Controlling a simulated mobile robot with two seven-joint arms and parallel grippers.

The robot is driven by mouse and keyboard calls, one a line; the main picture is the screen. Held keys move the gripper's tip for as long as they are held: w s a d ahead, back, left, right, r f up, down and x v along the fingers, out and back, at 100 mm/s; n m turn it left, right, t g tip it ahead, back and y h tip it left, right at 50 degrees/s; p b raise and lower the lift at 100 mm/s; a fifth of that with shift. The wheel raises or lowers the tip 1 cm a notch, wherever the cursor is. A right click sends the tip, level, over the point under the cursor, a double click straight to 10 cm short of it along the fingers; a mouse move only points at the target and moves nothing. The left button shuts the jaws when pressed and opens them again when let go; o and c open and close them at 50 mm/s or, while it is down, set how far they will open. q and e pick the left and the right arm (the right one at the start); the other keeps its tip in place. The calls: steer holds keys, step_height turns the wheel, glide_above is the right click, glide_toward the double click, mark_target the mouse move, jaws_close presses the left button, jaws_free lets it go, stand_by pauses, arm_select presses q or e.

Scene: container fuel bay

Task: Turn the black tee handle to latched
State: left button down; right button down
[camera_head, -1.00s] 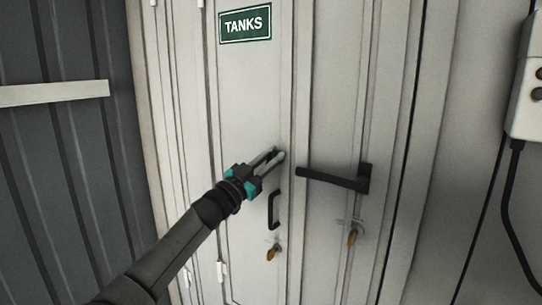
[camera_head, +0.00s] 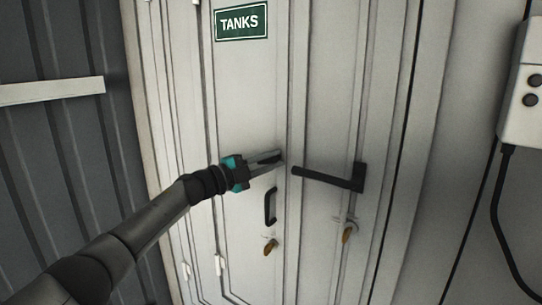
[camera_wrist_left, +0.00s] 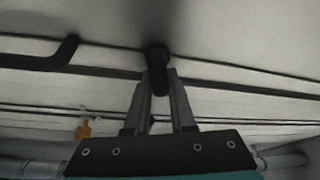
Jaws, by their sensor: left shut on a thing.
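The black tee handle (camera_wrist_left: 157,72) shows between the two fingers in the left wrist view, on the pale door face. My left gripper (camera_wrist_left: 159,80) is shut on it, one finger on each side. In the head view my left gripper (camera_head: 277,158) reaches the door from the left, below the green TANKS sign (camera_head: 241,21). There its fingers hide most of the tee handle, and how far it is turned is hard to tell. My right gripper is not in view.
A long black lever (camera_head: 326,178) sits just right of my left gripper. A black pull handle (camera_head: 270,207) is just below it. Keys with orange tags (camera_head: 270,246) hang lower. A grey control box (camera_head: 524,90) with a cable is at the far right.

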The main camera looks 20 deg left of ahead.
arm_select(q)
steer(key=shift+f+m+g+y+p, duration=0.15)
steer(key=shift+m+g+y+p, duration=0.4)
steer(key=shift+m, duration=0.95)
steer(key=shift+f, duration=0.1)
steer(key=c, duration=0.8)
jaws_free()
steer(key=shift+o, duration=0.2)
steer(key=b+v, duration=0.2)
steer(key=v, duration=1.3)
steer(key=shift+a, duration=0.1)
